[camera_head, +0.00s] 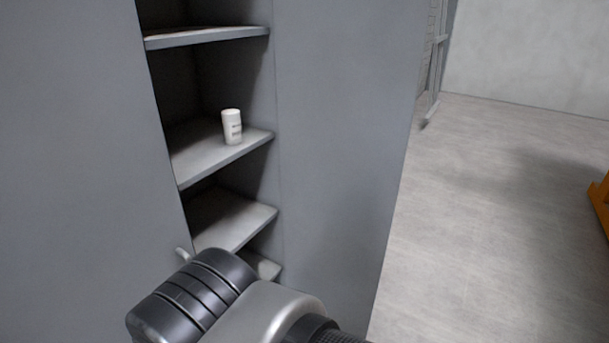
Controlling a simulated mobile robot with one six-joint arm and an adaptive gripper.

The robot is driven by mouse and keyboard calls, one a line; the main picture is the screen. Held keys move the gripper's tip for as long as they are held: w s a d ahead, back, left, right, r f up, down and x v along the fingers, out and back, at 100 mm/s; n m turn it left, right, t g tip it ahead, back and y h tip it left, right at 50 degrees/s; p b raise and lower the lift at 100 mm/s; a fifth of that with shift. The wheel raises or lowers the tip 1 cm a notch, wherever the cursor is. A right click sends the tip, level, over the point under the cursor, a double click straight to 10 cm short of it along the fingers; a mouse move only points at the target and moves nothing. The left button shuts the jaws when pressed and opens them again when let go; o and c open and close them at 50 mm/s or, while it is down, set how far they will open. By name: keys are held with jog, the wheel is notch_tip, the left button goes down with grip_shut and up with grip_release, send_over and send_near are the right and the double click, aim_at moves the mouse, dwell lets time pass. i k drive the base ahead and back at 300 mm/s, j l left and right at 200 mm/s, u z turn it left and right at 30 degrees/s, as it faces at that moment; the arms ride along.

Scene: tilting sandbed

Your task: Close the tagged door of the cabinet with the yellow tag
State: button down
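A grey cabinet (335,130) stands open in front of me, with shelves showing in a tall gap. Its grey door (70,150) fills the left of the view and stands partly open, hiding part of the inside. A small light handle end (183,255) shows at the door's edge, just behind my arm. No yellow tag is visible. My arm's dark and silver links reach in from the bottom, in front of the door's lower edge. My gripper itself does not show, and I cannot tell whether the arm touches the door.
Bare grey floor (480,220) lies open to the right of the cabinet. An orange object (600,200) is cut off at the right edge. A pale wall is behind.

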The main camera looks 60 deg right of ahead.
aim_at(348, 71)
jog(key=l+u, duration=0.15)
jog(key=l, duration=0.3)
jog(key=k+l+u, duration=0.15)
jog(key=l, duration=0.25)
jog(key=k+l+u, duration=0.15)
jog(key=l, duration=0.25)
jog(key=k+l+u, duration=0.15)
jog(key=l, duration=0.25)
jog(key=k+l+u, duration=0.15)
jog(key=l, duration=0.25)
jog(key=k+l+u, duration=0.15)
jog(key=l, duration=0.2)
jog(key=k+l, duration=0.2)
jog(key=l, duration=0.2)
jog(key=k+l, duration=0.15)
jog(key=l, duration=0.2)
jog(key=k+l, duration=0.2)
jog(key=l, duration=0.2)
jog(key=k+l, duration=0.15)
jog(key=l, duration=0.2)
jog(key=k+l, duration=0.2)
jog(key=l, duration=0.2)
jog(key=k+l, duration=0.2)
jog(key=l, duration=0.15)
jog(key=l+u, duration=0.05)
